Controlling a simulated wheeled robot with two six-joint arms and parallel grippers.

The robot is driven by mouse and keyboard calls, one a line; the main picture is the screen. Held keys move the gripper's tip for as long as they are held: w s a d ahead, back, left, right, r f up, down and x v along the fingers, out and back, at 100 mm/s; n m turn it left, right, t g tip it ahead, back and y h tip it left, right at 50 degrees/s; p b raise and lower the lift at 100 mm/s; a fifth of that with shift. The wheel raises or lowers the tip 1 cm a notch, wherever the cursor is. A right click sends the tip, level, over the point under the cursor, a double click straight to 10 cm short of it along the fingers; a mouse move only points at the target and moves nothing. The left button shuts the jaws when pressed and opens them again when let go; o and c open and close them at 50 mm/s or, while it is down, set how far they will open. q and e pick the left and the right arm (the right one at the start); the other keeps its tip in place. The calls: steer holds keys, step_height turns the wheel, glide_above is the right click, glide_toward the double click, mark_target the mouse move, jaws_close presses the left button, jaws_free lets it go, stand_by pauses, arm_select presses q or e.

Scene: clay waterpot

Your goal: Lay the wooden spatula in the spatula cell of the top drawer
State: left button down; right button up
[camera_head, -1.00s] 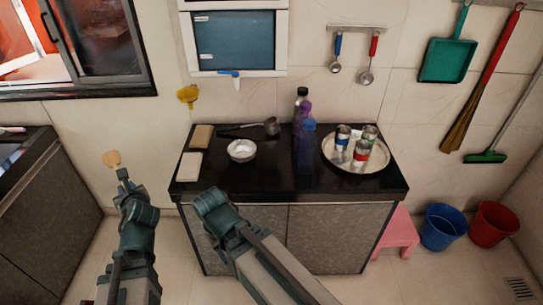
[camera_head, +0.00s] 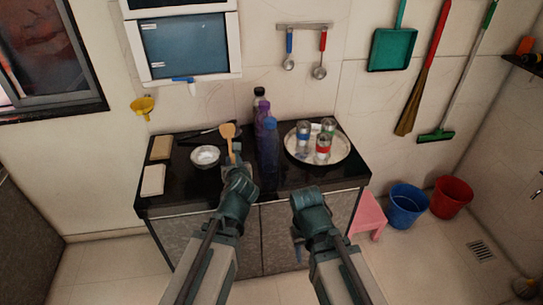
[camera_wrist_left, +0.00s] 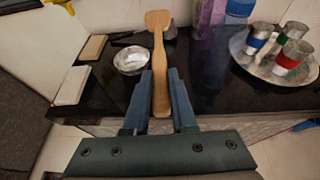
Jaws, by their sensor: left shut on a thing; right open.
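My right gripper (camera_head: 307,197) is open and empty before the counter's front, to the right of the left one. I cannot make out the top drawer or a spatula cell in these views.
The black counter (camera_head: 200,197) bears a metal bowl (camera_head: 205,157), tan and white blocks, bottles (camera_head: 268,150) and a round tray (camera_head: 341,155) with cups. A pink stool (camera_head: 369,212), blue bucket (camera_head: 407,205) and red bucket (camera_head: 452,196) stand to the right.

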arm_select(q)
steer(key=w+d+f+b, duration=0.1)
steer(key=w+f+b, duration=0.9)
steer(key=w, duration=0.4)
steer(key=shift+m+h, duration=0.3)
steer(key=f+b, duration=0.5)
steer(key=shift+d+f+b, duration=0.2)
steer(key=shift+b, duration=0.1)
steer(key=shift+f, duration=0.1)
step_height(320, 180, down, 4)
steer(key=b, duration=0.3)
steer(key=shift+r+b, duration=0.25)
steer(key=shift+b, duration=0.1)
steer(key=shift+f, duration=0.15)
steer(key=c, duration=0.7)
jaws_free()
steer(key=shift+c, duration=0.2)
